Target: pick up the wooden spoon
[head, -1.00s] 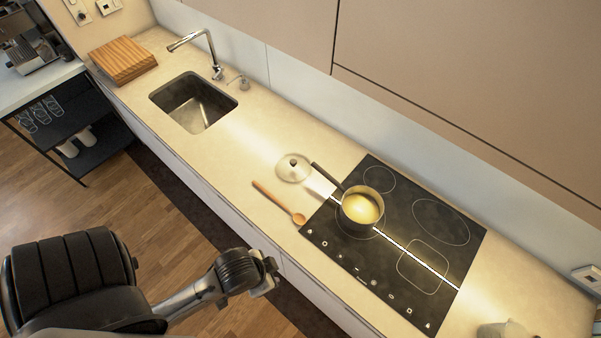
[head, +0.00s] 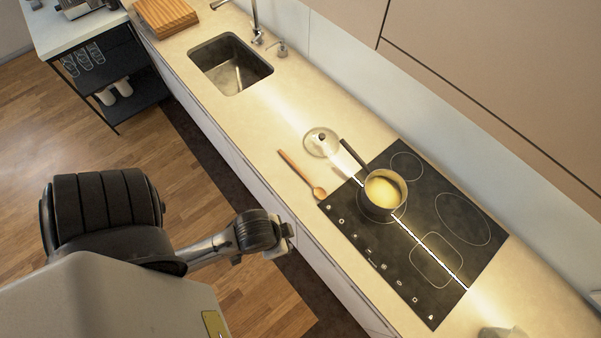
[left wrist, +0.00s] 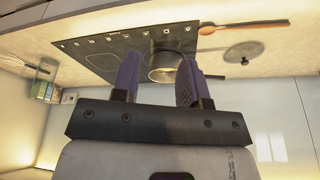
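The wooden spoon (head: 302,175) lies on the countertop in the head view, beside the hob's left edge, its bowl toward the counter's front edge. It also shows at the top right of the left wrist view (left wrist: 250,23), apart from my fingers. My left gripper (head: 287,240) is in front of the counter's front edge, apart from the spoon and nearer the camera. In the left wrist view its two purple-grey fingers (left wrist: 158,78) are spread with nothing held between them. My right gripper is in neither current view.
A pot (head: 383,190) with yellow contents stands on the black hob (head: 412,250), its handle toward the lid (head: 321,142). The sink (head: 230,65) and a wooden board (head: 165,15) are farther left. Clear countertop lies between the sink and the spoon.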

